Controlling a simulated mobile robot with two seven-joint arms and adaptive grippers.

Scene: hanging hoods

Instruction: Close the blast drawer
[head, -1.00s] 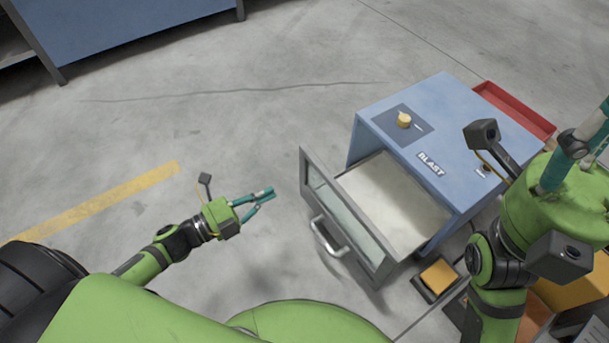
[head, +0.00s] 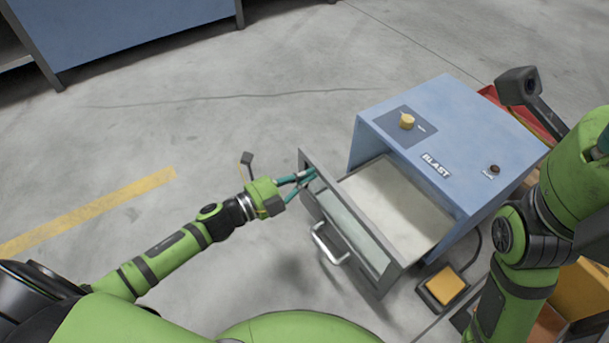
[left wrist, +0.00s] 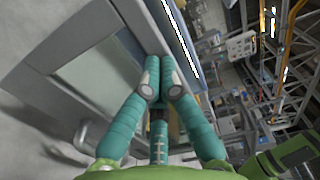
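The blast drawer (head: 345,218) is pulled well out of the blue box labelled BLAST (head: 450,135). It has a grey framed front with a glass-like panel, a metal handle (head: 328,245) and a pale inside. My left gripper (head: 313,174) is at the upper left part of the drawer front, its fingertips against or very near it. The left wrist view shows its two teal fingers (left wrist: 162,62) together at the tips, with nothing visible between them, over the drawer front (left wrist: 95,75). The handle shows low at the left there (left wrist: 83,133).
The box top has a yellow knob (head: 407,121) and a small dark button (head: 494,169). A yellow pedal (head: 444,286) lies on the floor by the drawer's near right side. A red tray (head: 488,92) is behind the box.

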